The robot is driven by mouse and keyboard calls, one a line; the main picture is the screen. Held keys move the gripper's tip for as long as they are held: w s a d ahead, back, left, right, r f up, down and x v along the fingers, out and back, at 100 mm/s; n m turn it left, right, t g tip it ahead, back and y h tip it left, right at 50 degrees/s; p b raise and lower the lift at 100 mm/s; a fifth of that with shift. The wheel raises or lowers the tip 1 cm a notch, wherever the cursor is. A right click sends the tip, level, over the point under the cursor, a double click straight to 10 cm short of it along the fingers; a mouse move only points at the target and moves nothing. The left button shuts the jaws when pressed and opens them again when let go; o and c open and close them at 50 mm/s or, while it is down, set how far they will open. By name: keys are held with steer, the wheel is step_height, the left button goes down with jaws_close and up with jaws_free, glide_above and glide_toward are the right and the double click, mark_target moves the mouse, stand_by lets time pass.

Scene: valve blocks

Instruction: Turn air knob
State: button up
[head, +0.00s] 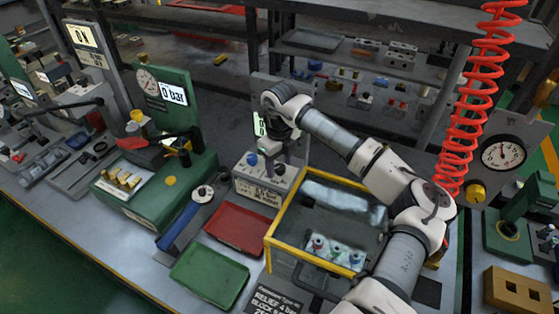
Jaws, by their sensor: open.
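A yellow knob (476,191), likely the air knob, sits on a grey panel below a round dial gauge (503,154) at the right. A red coiled hose (480,75) hangs just left of that panel. My gripper (272,158) is at the centre left, pointing down, far from the yellow knob. The gripper is open. Its fingertips are small and partly hidden, so I cannot tell whether they touch the box.
A yellow-rimmed crate (281,222) holding valve blocks stands below my arm. A red tray (236,229) and a green tray (208,276) lie left of it. A green test stand with a dial (146,79) and a "0 bar" display stands at left. Shelves (345,62) line the back.

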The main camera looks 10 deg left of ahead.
steer(key=c, duration=1)
